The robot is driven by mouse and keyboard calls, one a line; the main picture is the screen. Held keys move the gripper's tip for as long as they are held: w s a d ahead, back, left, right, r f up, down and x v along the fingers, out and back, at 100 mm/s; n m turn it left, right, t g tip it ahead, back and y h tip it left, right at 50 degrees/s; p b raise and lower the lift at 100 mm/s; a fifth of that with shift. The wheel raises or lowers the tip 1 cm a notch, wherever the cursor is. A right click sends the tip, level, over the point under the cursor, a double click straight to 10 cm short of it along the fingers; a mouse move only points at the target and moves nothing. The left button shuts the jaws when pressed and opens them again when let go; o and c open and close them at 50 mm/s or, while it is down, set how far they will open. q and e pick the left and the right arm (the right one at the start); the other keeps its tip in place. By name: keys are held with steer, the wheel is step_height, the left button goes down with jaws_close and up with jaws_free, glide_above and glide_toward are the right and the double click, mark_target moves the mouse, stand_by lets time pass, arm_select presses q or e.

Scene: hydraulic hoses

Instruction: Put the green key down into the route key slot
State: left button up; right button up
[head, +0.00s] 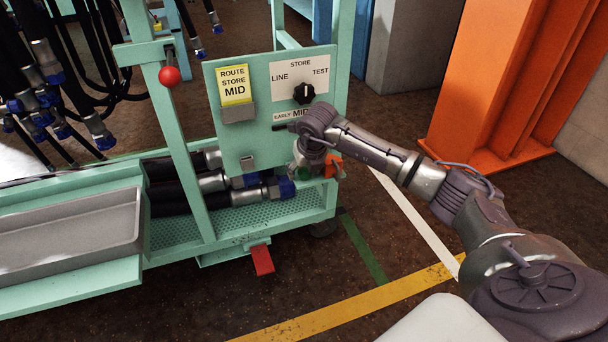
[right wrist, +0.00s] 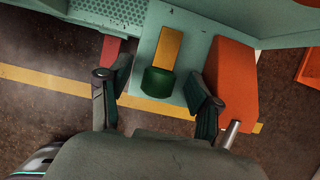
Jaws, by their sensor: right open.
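The green key has a green round handle (right wrist: 158,83) and a flat yellow-orange part (right wrist: 168,48); in the right wrist view it is on or just over a small teal shelf (right wrist: 195,45). My right gripper (right wrist: 152,88) is open, with one finger on each side of the green handle and visible gaps between. In the head view the right gripper (head: 308,168) is low at the panel's right edge, and a bit of green (head: 303,174) shows under it. I cannot make out for certain which opening is the route key slot. My left gripper is not in view.
An orange block (right wrist: 232,80) stands close to the right finger. The teal panel (head: 225,135) carries a yellow route card (head: 235,86) and a black selector knob (head: 304,93). Hoses with blue ends (head: 281,188) lie on the cart below. Open floor is to the right.

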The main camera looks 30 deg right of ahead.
steer(key=c, duration=1)
steer(key=shift+r, duration=0.15)
